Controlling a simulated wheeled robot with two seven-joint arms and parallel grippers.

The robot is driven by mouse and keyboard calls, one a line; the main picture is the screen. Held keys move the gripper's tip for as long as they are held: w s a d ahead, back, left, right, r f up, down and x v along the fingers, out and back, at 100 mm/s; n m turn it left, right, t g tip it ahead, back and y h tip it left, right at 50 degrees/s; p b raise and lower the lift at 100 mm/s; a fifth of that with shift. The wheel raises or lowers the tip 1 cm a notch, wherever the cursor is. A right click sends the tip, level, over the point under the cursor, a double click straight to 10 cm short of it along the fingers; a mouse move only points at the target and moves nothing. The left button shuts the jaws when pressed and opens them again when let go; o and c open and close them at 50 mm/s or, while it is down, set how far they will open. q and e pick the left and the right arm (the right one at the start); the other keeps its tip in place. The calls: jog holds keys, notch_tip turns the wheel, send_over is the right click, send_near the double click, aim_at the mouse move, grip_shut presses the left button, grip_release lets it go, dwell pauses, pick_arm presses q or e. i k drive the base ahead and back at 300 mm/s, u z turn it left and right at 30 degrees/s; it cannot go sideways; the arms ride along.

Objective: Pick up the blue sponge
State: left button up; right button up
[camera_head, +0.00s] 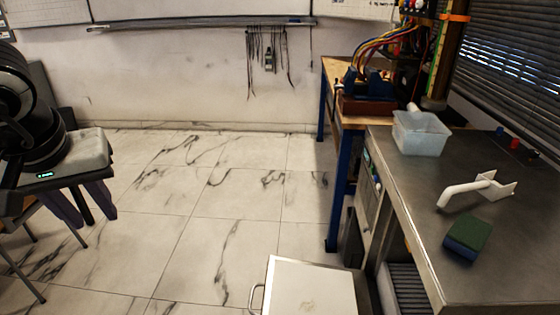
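The blue sponge (466,240) has a dark green top face and lies flat on the grey metal worktop at the right, close to its front part. Nothing touches it. My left gripper (83,212) hangs at the far left over the floor, pointing down, far from the sponge. Its two purple-grey fingers are apart, with no held object visible between them. A dark bar shows between the fingers. My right gripper is not in view.
On the metal worktop (420,215), a white bent handle (478,190) lies just behind the sponge, and a translucent bin (421,134) stands farther back. Small red and black items are near the wall. A white-topped cabinet (312,288) stands below left. The tiled floor (200,220) is open.

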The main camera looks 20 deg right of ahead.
aim_at(467, 236)
jog(key=i, duration=0.25)
jog(key=z, duration=2.45)
